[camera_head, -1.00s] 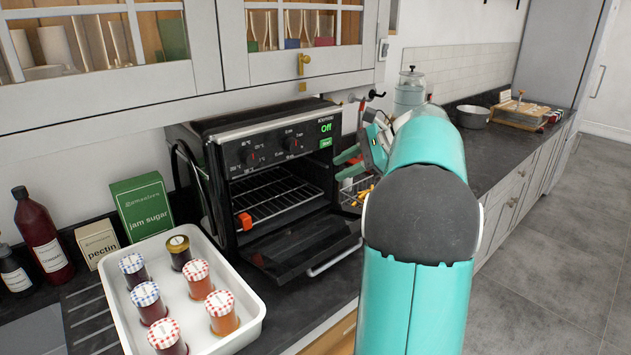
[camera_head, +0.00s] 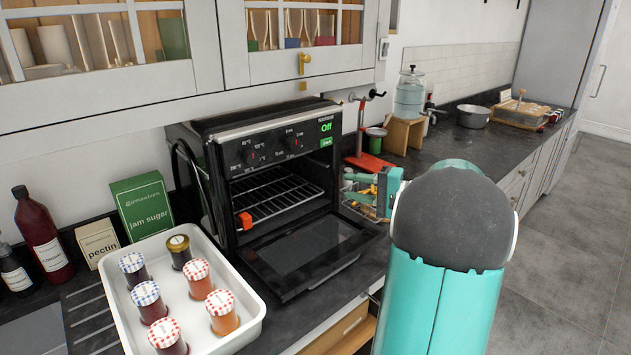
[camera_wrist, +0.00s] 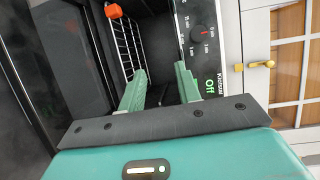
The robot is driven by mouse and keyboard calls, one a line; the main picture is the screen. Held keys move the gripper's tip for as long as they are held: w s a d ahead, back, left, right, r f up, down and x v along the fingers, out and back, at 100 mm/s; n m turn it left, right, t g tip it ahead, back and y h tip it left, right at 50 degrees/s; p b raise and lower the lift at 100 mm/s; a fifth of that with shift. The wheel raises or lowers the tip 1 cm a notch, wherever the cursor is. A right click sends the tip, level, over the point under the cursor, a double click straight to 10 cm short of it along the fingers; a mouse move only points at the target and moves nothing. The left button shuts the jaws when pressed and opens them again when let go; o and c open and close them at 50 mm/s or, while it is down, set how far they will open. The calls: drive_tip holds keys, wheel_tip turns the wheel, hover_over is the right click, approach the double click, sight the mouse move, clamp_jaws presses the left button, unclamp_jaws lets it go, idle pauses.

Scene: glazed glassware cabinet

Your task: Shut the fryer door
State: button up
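The fryer is a dark oven-like appliance (camera_head: 275,160) on the counter, with two knobs and a green "Off" display. Its door (camera_head: 312,257) hangs open, folded down low towards the front, with the wire rack inside exposed. My gripper (camera_head: 351,187) is to the right of the fryer opening, above the far side of the door, and holds nothing I can see. In the wrist view its two green fingers (camera_wrist: 160,82) are apart, with the rack and the control panel (camera_wrist: 205,45) beyond them.
A white tray (camera_head: 255,308) of lidded jars stands close to the door's left side. A red stand (camera_head: 370,161), a wire basket and a glass dispenser (camera_head: 409,98) on a wooden stand are behind my gripper. Cabinets overhang the fryer.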

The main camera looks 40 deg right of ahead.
drive_tip(key=x, duration=1)
drive_tip(key=shift+w+a, duration=0.2)
drive_tip(key=shift+w, duration=0.1)
clamp_jaws()
idle(0.8)
unclamp_jaws()
drive_tip(key=f+v, duration=0.1)
drive_tip(key=v, duration=1.2)
drive_tip(key=shift+s+d+r, duration=0.2)
drive_tip(key=shift+s+r, duration=0.2)
drive_tip(key=shift+r, duration=0.15)
